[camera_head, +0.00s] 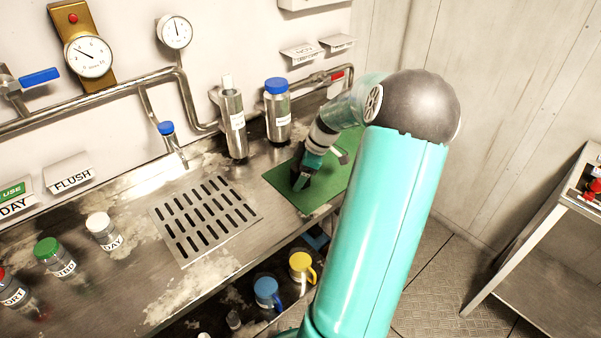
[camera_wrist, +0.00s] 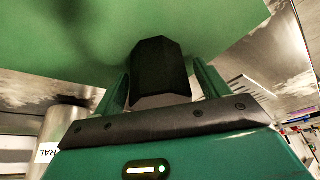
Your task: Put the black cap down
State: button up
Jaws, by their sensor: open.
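The black cap (camera_wrist: 158,72) is a dark, faceted block in the wrist view, against the green mat (camera_wrist: 60,50). The fingers of my gripper (camera_wrist: 162,88) stand on either side of it, open, with a small gap visible at each side. In the head view my gripper (camera_head: 303,172) is low over the green mat (camera_head: 322,188) at the right end of the steel counter. A dark shape at its tip is too small there to tell cap from fingers. Whether the cap's underside touches the mat is hard to see.
A blue-capped steel bottle (camera_head: 277,110) and a steel cylinder (camera_head: 232,122) stand behind the mat. A slotted drain plate (camera_head: 205,218) lies left of it. Small jars, including a green-capped one (camera_head: 50,252), stand at the left.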

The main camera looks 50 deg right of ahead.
jog(key=v, duration=1.2)
jog(key=w+a+r+m+g+h, duration=0.1)
jog(key=w+a+r, duration=0.1)
jog(key=a, duration=0.6)
jog(key=w+a+r+m+h, duration=0.1)
jog(key=w+a+r, duration=0.1)
jog(key=a, duration=0.7)
jog(key=w+a+r+g+h, duration=0.1)
jog(key=w+a+r, duration=0.1)
jog(key=a, duration=0.6)
jog(key=s+a+m+t, duration=0.1)
jog(key=s+a, duration=0.2)
jog(key=a, duration=0.3)
jog(key=s+a+r+m+t, duration=0.1)
jog(key=s+a+m, duration=0.1)
jog(key=a, duration=0.4)
jog(key=s+a+m+t, duration=0.1)
jog(key=s+a, duration=0.4)
jog(key=a, duration=0.2)
jog(key=shift+r+t+y, duration=0.25)
jog(key=shift+t+y, duration=0.05)
jog(key=shift+t, duration=0.1)
